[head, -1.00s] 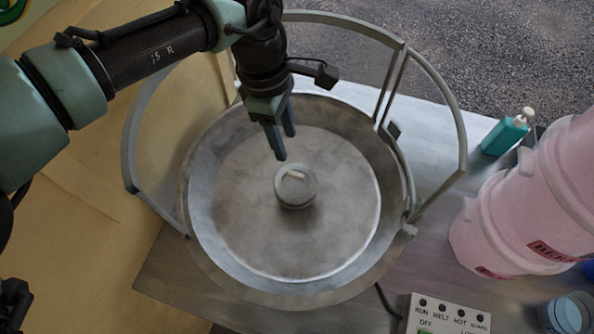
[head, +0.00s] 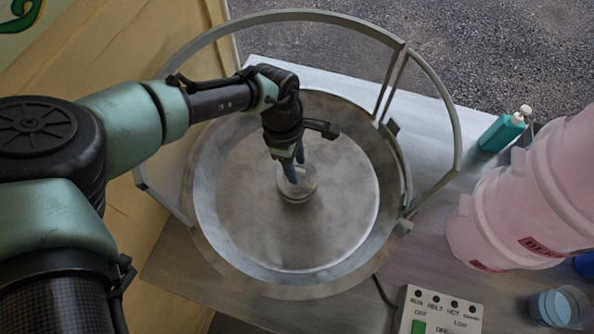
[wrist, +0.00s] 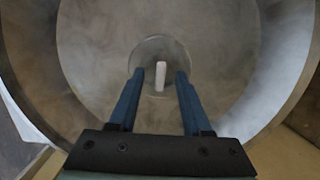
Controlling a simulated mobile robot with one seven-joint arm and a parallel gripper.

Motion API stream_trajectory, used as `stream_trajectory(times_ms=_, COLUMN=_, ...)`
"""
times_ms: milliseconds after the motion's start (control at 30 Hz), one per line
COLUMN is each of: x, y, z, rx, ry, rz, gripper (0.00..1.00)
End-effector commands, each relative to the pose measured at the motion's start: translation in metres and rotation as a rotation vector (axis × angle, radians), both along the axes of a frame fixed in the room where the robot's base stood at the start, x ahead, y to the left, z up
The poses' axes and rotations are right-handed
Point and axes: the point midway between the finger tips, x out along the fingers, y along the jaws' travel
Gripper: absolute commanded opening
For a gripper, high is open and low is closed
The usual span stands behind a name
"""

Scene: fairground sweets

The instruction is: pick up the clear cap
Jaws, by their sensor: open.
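The clear cap (head: 306,187) is a small, round, see-through grey piece at the middle of the wide metal bowl (head: 222,247). In the wrist view the cap (wrist: 150,50) shows as a pale disc with an upright white bar (wrist: 161,80) on it. My gripper (head: 292,179) is over the cap from above and hides part of it. In the wrist view my gripper (wrist: 160,73) is open, with one blue finger on each side of the white bar and a gap on both sides. I cannot tell how far the fingertips are above the cap.
A grey guard frame (head: 455,120) curves around the bowl. To the right stand pink tubs (head: 490,225), a teal pump bottle (head: 500,133) and a blue cup (head: 560,308). A control box (head: 440,312) sits at the front. The bowl floor around the cap is clear.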

Motion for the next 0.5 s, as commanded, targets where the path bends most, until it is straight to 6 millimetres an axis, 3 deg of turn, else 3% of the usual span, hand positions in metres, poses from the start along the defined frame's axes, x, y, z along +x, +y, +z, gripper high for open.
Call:
stream_trajectory(times_ms=167, x=-0.0001, y=0.0000, z=-0.0005, rx=-0.001, ry=0.000, rz=0.000, gripper=0.49)
stream_trajectory(times_ms=433, x=-0.0003, y=-0.0002, z=-0.0002, rx=-0.001, ry=0.000, rz=0.000, gripper=0.00)
stream_trajectory(times_ms=500, x=-0.0003, y=-0.0002, z=-0.0002, rx=-0.001, ry=0.000, rz=0.000, gripper=0.00)
